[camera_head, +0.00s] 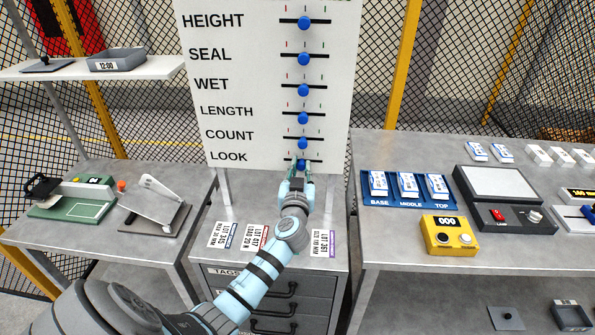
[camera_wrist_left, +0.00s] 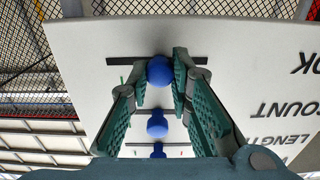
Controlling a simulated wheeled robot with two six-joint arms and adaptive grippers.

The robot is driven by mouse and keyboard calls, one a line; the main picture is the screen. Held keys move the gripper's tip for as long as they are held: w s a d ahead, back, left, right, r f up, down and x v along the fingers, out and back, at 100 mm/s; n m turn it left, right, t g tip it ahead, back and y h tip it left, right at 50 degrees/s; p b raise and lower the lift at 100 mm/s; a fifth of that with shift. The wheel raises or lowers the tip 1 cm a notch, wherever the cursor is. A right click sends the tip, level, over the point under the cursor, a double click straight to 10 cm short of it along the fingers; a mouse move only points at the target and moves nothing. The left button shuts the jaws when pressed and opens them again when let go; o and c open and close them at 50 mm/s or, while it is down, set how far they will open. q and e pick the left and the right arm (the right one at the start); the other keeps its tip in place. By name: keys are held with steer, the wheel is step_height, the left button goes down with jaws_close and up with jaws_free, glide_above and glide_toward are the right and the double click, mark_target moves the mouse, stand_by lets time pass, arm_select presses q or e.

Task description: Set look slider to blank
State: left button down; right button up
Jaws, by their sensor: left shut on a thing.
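The white panel (camera_head: 235,100) stands upright with labelled slider rows, LOOK the lowest. The look slider's blue knob (camera_head: 302,163) is near the middle of its short dark track, partly hidden by my gripper. My left gripper (camera_head: 302,171) reaches up to it from below and is shut on it. In the left wrist view the blue look knob (camera_wrist_left: 159,70) is between the two green fingertips (camera_wrist_left: 160,83), on its dark track. The tick marks by the look track are too small or covered to read. My right gripper is not in view.
Other blue knobs, such as the count knob (camera_head: 302,144), sit close above. Below is a grey drawer cabinet (camera_head: 210,262) with lot cards on top. The right table (camera_head: 400,265) holds a blue tray (camera_head: 408,203) and a yellow counter (camera_head: 450,235). The left table (camera_head: 100,235) holds a stapler-like device (camera_head: 155,205).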

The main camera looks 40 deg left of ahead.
arm_select(q)
steer(key=shift+w+d, duration=0.1)
steer(key=shift+d, duration=0.1)
steer(key=c, duration=1.4)
jaws_free()
steer(key=shift+c, duration=0.2)
steer(key=v, duration=1.2)
steer(key=shift+a+f, duration=0.1)
steer(key=shift+a, duration=0.05)
